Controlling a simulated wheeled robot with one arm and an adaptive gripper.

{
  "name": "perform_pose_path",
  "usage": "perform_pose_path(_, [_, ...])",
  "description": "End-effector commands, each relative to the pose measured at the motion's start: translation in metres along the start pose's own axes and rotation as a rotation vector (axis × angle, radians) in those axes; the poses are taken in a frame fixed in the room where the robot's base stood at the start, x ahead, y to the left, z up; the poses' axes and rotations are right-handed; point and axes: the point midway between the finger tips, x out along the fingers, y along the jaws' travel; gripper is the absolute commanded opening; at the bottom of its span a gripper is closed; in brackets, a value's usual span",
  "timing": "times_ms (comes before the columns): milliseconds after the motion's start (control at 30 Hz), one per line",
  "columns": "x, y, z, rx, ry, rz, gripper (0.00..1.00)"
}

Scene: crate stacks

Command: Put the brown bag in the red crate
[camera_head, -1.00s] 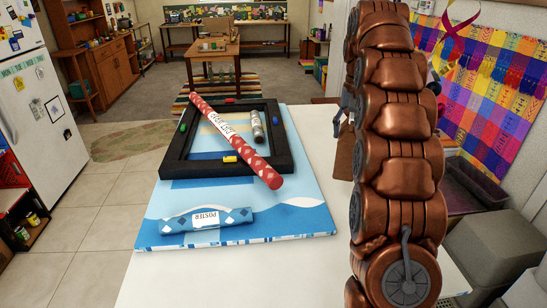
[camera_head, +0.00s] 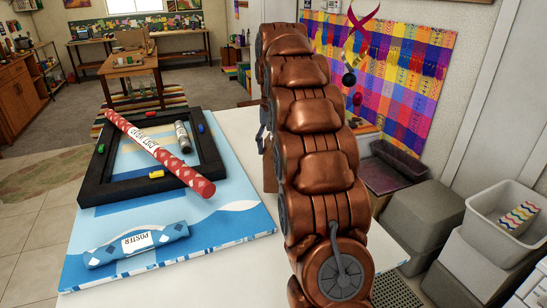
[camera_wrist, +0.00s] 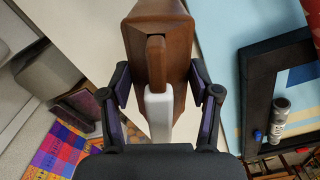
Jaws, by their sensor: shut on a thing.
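The brown bag (camera_wrist: 158,50) is in my gripper (camera_wrist: 160,88) in the wrist view, between the two dark fingers, which press on its sides. A brown strip lies along its middle and a white part (camera_wrist: 158,112) sits below that. In the head view my copper-coloured arm hides most of the bag; only a brown sliver (camera_head: 269,172) shows left of the arm, over the white table. I see no red crate in either current view.
The white table (camera_head: 235,270) holds a blue poster board, a black frame (camera_head: 95,190), a red poster tube (camera_head: 160,152) and a blue poster roll (camera_head: 138,245). Grey bins (camera_head: 425,212) and an open light crate (camera_head: 485,215) stand at the right. Floor shows at the left.

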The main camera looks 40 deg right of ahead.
Motion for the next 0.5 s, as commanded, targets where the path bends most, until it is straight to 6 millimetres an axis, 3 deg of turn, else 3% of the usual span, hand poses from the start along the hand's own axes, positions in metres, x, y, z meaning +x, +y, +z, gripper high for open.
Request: perform_pose_path(500, [0.035,0.0,0.001,0.0,0.0,0.001,0.0])
